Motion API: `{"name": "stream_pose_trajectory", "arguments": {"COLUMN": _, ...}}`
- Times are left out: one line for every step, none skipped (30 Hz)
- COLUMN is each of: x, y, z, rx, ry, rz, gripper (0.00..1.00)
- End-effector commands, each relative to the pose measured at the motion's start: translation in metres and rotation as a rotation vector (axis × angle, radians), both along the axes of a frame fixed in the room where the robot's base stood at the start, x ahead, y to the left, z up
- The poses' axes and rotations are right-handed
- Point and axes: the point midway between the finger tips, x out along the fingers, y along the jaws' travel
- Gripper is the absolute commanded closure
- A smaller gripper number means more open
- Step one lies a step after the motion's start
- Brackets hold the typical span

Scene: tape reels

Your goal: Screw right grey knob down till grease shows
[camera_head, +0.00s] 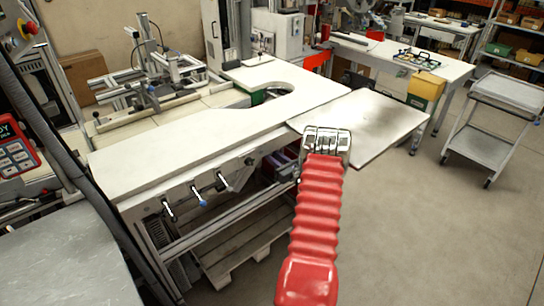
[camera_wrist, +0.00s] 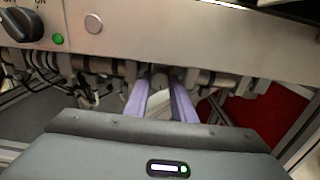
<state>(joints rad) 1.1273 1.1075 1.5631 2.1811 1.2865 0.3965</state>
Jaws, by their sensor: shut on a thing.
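In the wrist view, the two lavender fingers of my gripper (camera_wrist: 160,76) reach forward under a metal panel (camera_wrist: 170,30). They stand on either side of a small grey knob (camera_wrist: 159,82) and are shut on it. The knob is small and partly hidden between the fingers, and no grease can be made out on it. In the head view, my red-sleeved arm reaches to the right front corner of the white workbench (camera_head: 200,150).
More grey fittings and dark hoses (camera_wrist: 98,68) hang under the panel close to both fingers. A black rotary switch (camera_wrist: 20,24) and a green light (camera_wrist: 58,39) are at the left. A white side table (camera_head: 385,118) extends beyond my wrist. Open floor lies at the right.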

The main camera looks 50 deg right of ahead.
Motion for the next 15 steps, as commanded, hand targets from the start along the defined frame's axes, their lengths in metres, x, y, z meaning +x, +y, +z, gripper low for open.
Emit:
{"name": "stream_pose_trajectory", "arguments": {"x": 0.0, "y": 0.0002, "z": 0.0, "rx": 0.0, "ry": 0.0, "rz": 0.0, "gripper": 0.84}}
{"name": "stream_pose_trajectory", "arguments": {"x": 0.0, "y": 0.0002, "z": 0.0, "rx": 0.0, "ry": 0.0, "rz": 0.0, "gripper": 0.86}}
{"name": "stream_pose_trajectory", "arguments": {"x": -0.0001, "y": 0.0002, "z": 0.0, "rx": 0.0, "ry": 0.0, "rz": 0.001, "gripper": 0.89}}
{"name": "stream_pose_trajectory", "arguments": {"x": -0.0001, "y": 0.0002, "z": 0.0, "rx": 0.0, "ry": 0.0, "rz": 0.001, "gripper": 0.91}}
{"name": "stream_pose_trajectory", "arguments": {"x": 0.0, "y": 0.0003, "z": 0.0, "rx": 0.0, "ry": 0.0, "rz": 0.001, "gripper": 0.93}}
{"name": "stream_pose_trajectory", "arguments": {"x": 0.0, "y": 0.0003, "z": 0.0, "rx": 0.0, "ry": 0.0, "rz": 0.001, "gripper": 0.96}}
{"name": "stream_pose_trajectory", "arguments": {"x": 0.0, "y": 0.0003, "z": 0.0, "rx": 0.0, "ry": 0.0, "rz": 0.001, "gripper": 0.98}}
{"name": "stream_pose_trajectory", "arguments": {"x": 0.0, "y": 0.0003, "z": 0.0, "rx": 0.0, "ry": 0.0, "rz": 0.001, "gripper": 0.99}}
{"name": "stream_pose_trajectory", "arguments": {"x": 0.0, "y": 0.0003, "z": 0.0, "rx": 0.001, "ry": 0.0, "rz": 0.001, "gripper": 0.99}}
{"name": "stream_pose_trajectory", "arguments": {"x": 0.0, "y": 0.0004, "z": 0.0, "rx": 0.002, "ry": 0.0, "rz": 0.001, "gripper": 0.99}}
{"name": "stream_pose_trajectory", "arguments": {"x": 0.0, "y": 0.0004, "z": 0.0, "rx": 0.005, "ry": -0.001, "rz": 0.001, "gripper": 0.99}}
{"name": "stream_pose_trajectory", "arguments": {"x": 0.0, "y": 0.0004, "z": 0.0, "rx": 0.013, "ry": -0.003, "rz": 0.001, "gripper": 0.99}}
{"name": "stream_pose_trajectory", "arguments": {"x": 0.0, "y": 0.0004, "z": 0.0, "rx": 0.021, "ry": -0.005, "rz": 0.001, "gripper": 0.99}}
{"name": "stream_pose_trajectory", "arguments": {"x": 0.0, "y": 0.0004, "z": 0.0, "rx": 0.031, "ry": -0.007, "rz": 0.001, "gripper": 0.99}}
{"name": "stream_pose_trajectory", "arguments": {"x": 0.0001, "y": 0.0004, "z": 0.0, "rx": 0.047, "ry": -0.011, "rz": 0.001, "gripper": 0.99}}
